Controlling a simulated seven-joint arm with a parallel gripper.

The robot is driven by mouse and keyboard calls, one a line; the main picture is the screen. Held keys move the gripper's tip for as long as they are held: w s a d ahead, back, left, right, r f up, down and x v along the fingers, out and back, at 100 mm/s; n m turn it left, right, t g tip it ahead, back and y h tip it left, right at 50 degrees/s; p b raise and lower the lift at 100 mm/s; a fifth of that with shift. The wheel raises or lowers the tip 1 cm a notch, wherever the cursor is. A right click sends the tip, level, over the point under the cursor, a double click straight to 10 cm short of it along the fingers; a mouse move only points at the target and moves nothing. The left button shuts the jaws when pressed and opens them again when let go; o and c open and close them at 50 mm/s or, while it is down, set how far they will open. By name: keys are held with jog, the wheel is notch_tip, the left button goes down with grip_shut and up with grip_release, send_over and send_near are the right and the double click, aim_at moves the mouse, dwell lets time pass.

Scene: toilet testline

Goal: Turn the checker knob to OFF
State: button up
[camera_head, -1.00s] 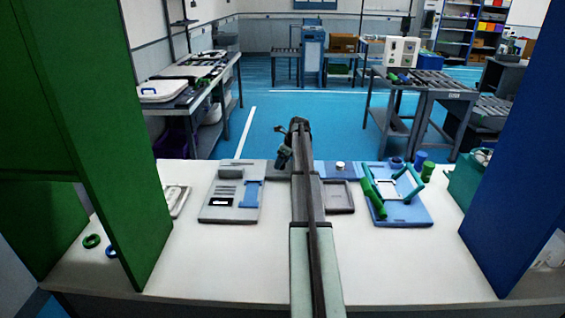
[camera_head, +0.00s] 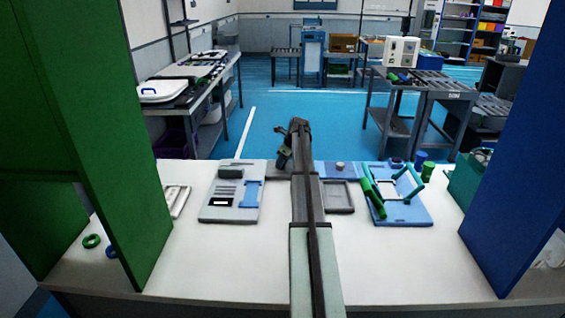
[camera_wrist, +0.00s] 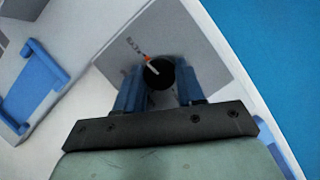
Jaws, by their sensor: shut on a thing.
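The checker knob (camera_wrist: 160,72) is round and black with a pale pointer line. In the wrist view it sits on a grey plate (camera_wrist: 188,42), between the two blue fingers of my gripper (camera_wrist: 160,84). My gripper is shut on the knob. The pointer line lies toward the upper left, close to an orange mark (camera_wrist: 147,57). Small dark lettering is printed beside that mark, too small to read. In the head view my gripper (camera_head: 284,152) is at the far edge of the white table, and my arm hides the knob.
A grey panel with a blue bracket (camera_head: 249,195) lies left of my arm. A grey tray (camera_head: 338,208) and a blue board with green handles (camera_head: 405,212) lie to the right. Tall green (camera_head: 110,140) and blue (camera_head: 515,170) walls flank the white table (camera_head: 230,265).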

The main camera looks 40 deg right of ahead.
jog(key=shift+n, duration=0.3)
jog(key=n+y, duration=0.1)
jog(key=n, duration=0.3)
jog(key=shift+w+d+n+g+y, duration=0.2)
jog(key=shift+n+g+y, duration=0.1)
jog(key=shift+g+y, duration=0.1)
jog(key=n+g, duration=0.1)
jog(key=n, duration=0.1)
jog(key=n+y, duration=0.1)
jog(key=n, duration=0.2)
jog(key=shift+w+n+g, duration=0.1)
jog(key=shift+n+g, duration=0.2)
jog(key=shift+g, duration=0.1)
jog(key=n, duration=0.2)
jog(key=n+g, duration=0.1)
jog(key=n, duration=0.1)
jog(key=shift+w+g, duration=0.1)
jog(key=shift+g, duration=0.2)
jog(key=shift+n+g, duration=0.5)
jog(key=shift+n, duration=0.9)
jog(key=shift+n+g, duration=0.5)
jog(key=shift+n, duration=0.9)
jog(key=o, duration=1)
